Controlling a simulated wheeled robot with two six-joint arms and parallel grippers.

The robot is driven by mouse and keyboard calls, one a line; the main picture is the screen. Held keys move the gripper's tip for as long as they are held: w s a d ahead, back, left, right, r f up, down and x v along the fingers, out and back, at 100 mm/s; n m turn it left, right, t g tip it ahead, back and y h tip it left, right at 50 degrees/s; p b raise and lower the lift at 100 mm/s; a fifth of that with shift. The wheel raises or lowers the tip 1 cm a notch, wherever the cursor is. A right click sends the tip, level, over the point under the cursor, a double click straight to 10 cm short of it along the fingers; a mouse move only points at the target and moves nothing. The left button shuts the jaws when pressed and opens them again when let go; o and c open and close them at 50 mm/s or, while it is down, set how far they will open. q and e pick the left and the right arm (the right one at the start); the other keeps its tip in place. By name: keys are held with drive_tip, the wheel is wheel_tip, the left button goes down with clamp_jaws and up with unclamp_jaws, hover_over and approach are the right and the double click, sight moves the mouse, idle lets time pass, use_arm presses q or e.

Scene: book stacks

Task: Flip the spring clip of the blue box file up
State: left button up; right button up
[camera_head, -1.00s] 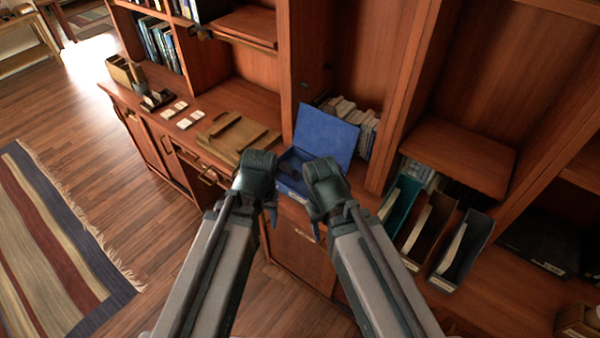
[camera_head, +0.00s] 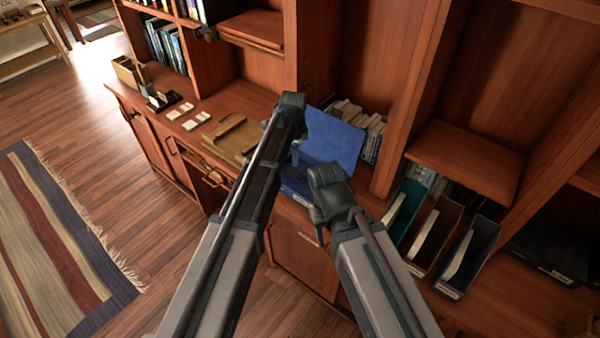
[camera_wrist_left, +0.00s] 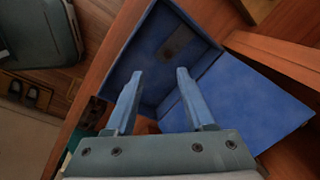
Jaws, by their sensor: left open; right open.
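The blue box file (camera_head: 298,190) stands open on the counter, its lid (camera_head: 336,138) raised at the back. In the left wrist view the open tray (camera_wrist_left: 140,55) is at the upper middle and the lid (camera_wrist_left: 245,105) is at the right. The spring clip (camera_wrist_left: 180,45) is a dark, flat-looking piece on the tray floor; in the head view my left arm hides it. My left gripper (camera_head: 296,155) is open and empty over the box, its two fingers (camera_wrist_left: 158,85) apart and pointing toward the tray. My right gripper (camera_head: 318,212) is at the box's front right, its fingertips mostly hidden.
Upright magazine files (camera_head: 466,255) stand to the right on the counter. A row of books (camera_head: 362,125) is behind the lid. A wooden tray (camera_head: 235,138) and white cards (camera_head: 188,115) lie to the left. A cabinet divider (camera_head: 415,100) rises right of the box.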

sight(300, 174)
use_arm(q)
drive_tip(key=shift+w+d+m, duration=0.7)
drive_tip(key=shift+w+d, duration=0.05)
drive_tip(key=shift+w, duration=0.15)
drive_tip(key=shift+f, duration=0.15)
drive_tip(key=f+b, duration=0.4)
drive_tip(key=w+f+b, duration=0.1)
drive_tip(key=f+b, duration=0.4)
drive_tip(key=w+f+b, duration=0.1)
drive_tip(key=f+b, duration=0.3)
drive_tip(key=shift+w+f+b, duration=0.1)
drive_tip(key=shift+f+b, duration=0.1)
drive_tip(key=shift+b, duration=0.2)
clamp_jaws()
idle(0.4)
